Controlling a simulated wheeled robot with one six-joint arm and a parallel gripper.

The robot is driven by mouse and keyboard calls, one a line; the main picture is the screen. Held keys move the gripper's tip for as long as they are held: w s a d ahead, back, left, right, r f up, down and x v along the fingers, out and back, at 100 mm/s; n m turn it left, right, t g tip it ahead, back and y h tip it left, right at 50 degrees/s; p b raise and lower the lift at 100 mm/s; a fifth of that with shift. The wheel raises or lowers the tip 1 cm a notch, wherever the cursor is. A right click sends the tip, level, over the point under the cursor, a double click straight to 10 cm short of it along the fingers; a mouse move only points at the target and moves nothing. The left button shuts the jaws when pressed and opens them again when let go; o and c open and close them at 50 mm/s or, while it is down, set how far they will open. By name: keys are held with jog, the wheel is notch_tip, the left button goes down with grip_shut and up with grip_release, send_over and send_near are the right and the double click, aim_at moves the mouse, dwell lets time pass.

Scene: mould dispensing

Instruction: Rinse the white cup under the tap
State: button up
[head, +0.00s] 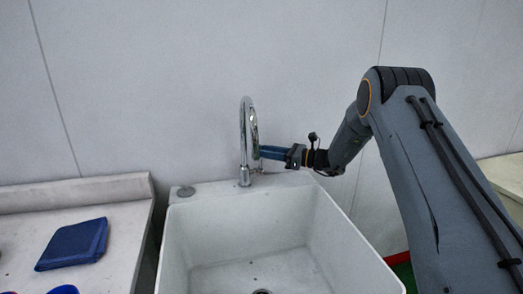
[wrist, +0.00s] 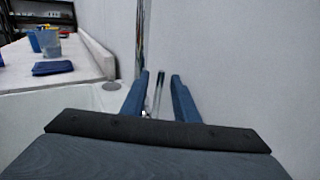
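The chrome tap (head: 245,140) rises from the back rim of the white sink (head: 212,216), with its curved spout facing the basin. My gripper (head: 264,153) reaches in from the right and is beside the tap, close to its side lever. In the wrist view its two blue fingers (wrist: 160,76) are parted. A thin chrome piece (wrist: 158,92), likely the tap's lever, shows between them with space at each side. I cannot tell whether a finger touches it. No white cup can be made out in either view, and no water stream is visible.
A pale counter (head: 127,215) stands left of the sink, with a folded blue cloth (head: 73,244) on it. The wall (head: 180,80) is close behind the tap. The visible part of the basin is empty.

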jog(key=shift+w+a, duration=0.15)
jog(key=shift+a, duration=0.35)
jog(key=shift+c, duration=0.3)
grip_shut()
jog(key=shift+d, duration=0.1)
dwell(0.8)
